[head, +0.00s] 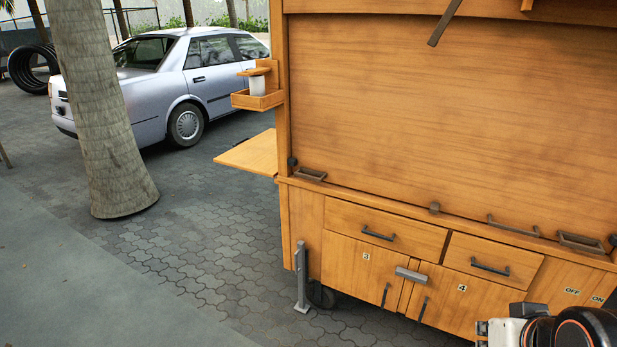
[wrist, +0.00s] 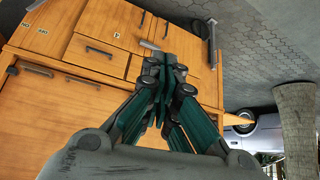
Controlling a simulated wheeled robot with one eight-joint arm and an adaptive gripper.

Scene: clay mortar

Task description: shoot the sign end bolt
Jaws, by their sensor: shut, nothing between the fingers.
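A wooden cart (head: 450,120) fills the right of the head view. A small dark fitting (head: 292,161) sits at the left end of its ledge, below the big panel. Another dark fitting (head: 613,240) sits at the right end, cut by the picture edge. I cannot tell which part is the sign end bolt, and no sign can be made out. My gripper (wrist: 165,65) is shut and empty in the wrist view, its fingertips in front of the cart's drawers and doors. Only part of my arm shows at the lower right of the head view.
Below the ledge are drawers with dark handles (head: 377,234) and doors marked 3 and 4 with a grey bar (head: 410,275) across their join. A side shelf (head: 250,154) juts left. A grey leg (head: 301,278), palm trunk (head: 95,100) and car (head: 170,80) stand left. Paving between is clear.

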